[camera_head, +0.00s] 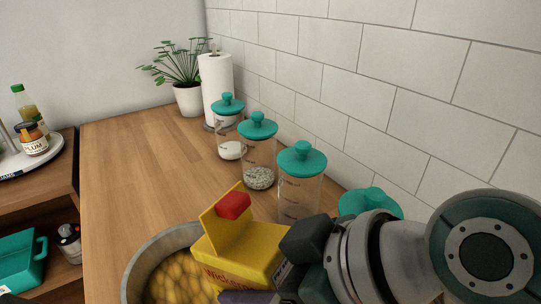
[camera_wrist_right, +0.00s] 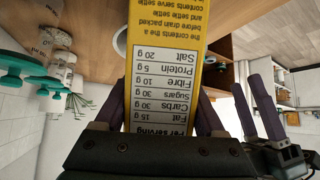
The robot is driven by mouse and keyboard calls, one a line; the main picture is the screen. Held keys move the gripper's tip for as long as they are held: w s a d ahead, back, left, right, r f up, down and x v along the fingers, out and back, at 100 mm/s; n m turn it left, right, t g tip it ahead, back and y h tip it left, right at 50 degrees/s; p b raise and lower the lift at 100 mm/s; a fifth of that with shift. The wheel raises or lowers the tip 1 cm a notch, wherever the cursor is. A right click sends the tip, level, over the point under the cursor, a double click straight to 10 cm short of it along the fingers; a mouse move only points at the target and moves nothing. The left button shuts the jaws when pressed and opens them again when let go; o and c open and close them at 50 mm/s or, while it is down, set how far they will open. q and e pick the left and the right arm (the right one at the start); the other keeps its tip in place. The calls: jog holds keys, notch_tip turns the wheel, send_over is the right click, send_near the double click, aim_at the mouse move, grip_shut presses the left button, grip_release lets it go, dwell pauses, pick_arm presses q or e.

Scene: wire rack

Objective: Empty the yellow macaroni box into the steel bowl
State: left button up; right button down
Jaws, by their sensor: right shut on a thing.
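The yellow macaroni box (camera_head: 235,255) is tilted at the rim of the steel bowl (camera_head: 150,250), its flap standing up and a red piece (camera_head: 233,205) against it. Yellow rounded pieces (camera_head: 175,280) lie in the bowl. My right gripper (camera_wrist_right: 155,110) is shut on the box, whose nutrition panel faces the right wrist camera. In the head view the right gripper's dark body (camera_head: 305,245) is at the box's right; its fingers are mostly hidden. My left gripper (camera_wrist_right: 252,105) shows at the right of the right wrist view, its two fingers apart and empty.
Glass jars with teal lids (camera_head: 300,185) line the tiled wall, close behind the box. A paper towel roll (camera_head: 215,85) and a potted plant (camera_head: 187,95) stand farther back. The wooden counter (camera_head: 135,170) is clear left of the jars.

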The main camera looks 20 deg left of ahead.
aim_at(254, 241)
pick_arm(q)
jog(key=shift+r, duration=0.3)
pick_arm(e)
jog(key=shift+a+r, duration=0.2)
jog(key=shift+r, duration=0.05)
notch_tip(254, 241, up, 4)
jog(key=t+y+b, duration=0.1)
jog(key=y+b, duration=0.2)
jog(key=b, duration=0.2)
jog(key=shift+f+y, duration=0.15)
jog(key=shift+y, duration=0.15)
jog(key=shift+r, duration=0.6)
pick_arm(q)
notch_tip(254, 241, down, 5)
jog(key=shift+a+r, duration=0.1)
jog(key=shift+a, duration=0.05)
pick_arm(e)
jog(key=shift+w+r, duration=0.1)
